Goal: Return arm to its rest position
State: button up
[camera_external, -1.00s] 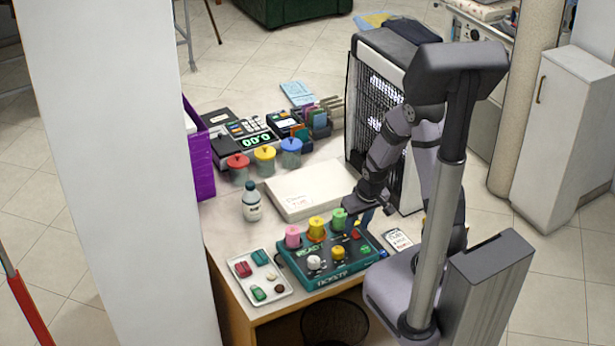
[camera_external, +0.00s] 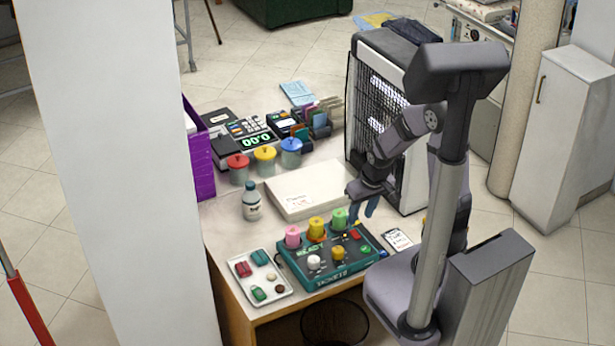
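My gripper (camera_external: 361,212) hangs above the right back part of the desk, over the area between the white box and the teal control panel. Its fingers look spread, and I see nothing held between them. My arm bends down to it from the right, in front of the dark-fronted rack. The gripper is apart from the panel's knobs, above and right of the green one. Part of the arm is hidden behind my own grey column.
The teal panel (camera_external: 309,278) with coloured knobs stands at the desk front. The tall rack (camera_external: 359,141) is close behind the arm. A white card (camera_external: 397,240) lies right.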

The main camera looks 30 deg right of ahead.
jog(key=s+r+g, duration=0.2)
jog(key=s+g, duration=0.1)
jog(key=s, duration=0.7)
jog(key=shift+s+d, duration=0.2)
jog(key=shift+d, duration=0.2)
dwell(2.2)
